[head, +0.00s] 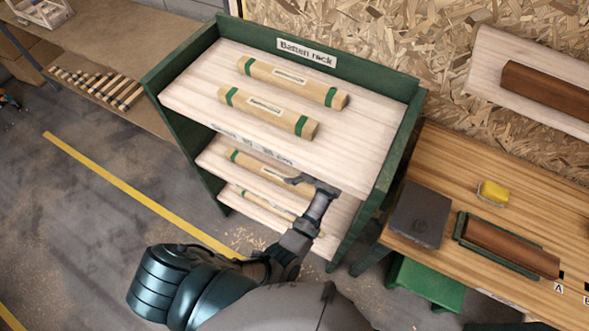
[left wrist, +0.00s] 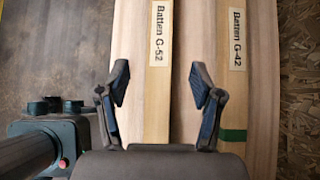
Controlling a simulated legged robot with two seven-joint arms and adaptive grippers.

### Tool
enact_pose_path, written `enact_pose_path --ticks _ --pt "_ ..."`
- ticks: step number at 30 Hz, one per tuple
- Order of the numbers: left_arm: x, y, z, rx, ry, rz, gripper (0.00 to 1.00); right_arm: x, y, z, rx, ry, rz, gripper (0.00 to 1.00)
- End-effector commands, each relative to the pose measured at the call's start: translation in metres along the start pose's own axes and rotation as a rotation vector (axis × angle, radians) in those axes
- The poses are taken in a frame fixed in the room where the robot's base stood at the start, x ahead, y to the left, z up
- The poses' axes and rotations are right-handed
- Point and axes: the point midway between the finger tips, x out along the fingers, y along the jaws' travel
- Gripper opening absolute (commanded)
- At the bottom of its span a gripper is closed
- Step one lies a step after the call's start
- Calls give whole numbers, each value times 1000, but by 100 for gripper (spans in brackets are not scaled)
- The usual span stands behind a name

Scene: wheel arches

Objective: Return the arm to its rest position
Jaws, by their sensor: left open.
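My left arm reaches up from the bottom of the head view to the rack. Its gripper (head: 319,186) is at the front right of the middle shelf, by the right end of a batten (head: 262,168) with a green band. In the left wrist view the gripper (left wrist: 160,82) is open, with both fingers spread. Batten G-52 (left wrist: 158,105) lies in line with the gap between them, and Batten G-42 (left wrist: 235,95) lies to its right. I cannot tell how far the fingers are from the wood. My right gripper is not in view.
A workbench (head: 425,165) at the right carries a dark box (head: 420,214), a yellow block (head: 492,193) and a brown bar in a green tray. Open floor lies left.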

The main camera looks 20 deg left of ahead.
Motion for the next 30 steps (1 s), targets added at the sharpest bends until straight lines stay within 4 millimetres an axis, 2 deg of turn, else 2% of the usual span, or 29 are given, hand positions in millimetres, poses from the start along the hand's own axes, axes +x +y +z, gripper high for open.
enact_pose_path --ticks 8,11,14,16,19,24,30 --pt "1 1 0 -3 1 0 66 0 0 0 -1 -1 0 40" --pt "13 12 -4 -63 26 2 66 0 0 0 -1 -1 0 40" --pt "42 42 -13 -249 100 3 66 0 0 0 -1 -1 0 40" --pt "63 75 -21 -445 183 4 66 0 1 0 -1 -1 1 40" --pt "80 122 -30 -736 317 17 66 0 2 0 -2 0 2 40" --pt "75 175 -37 -1057 499 74 66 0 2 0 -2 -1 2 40" --pt "51 220 -41 -1281 661 172 66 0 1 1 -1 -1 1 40"
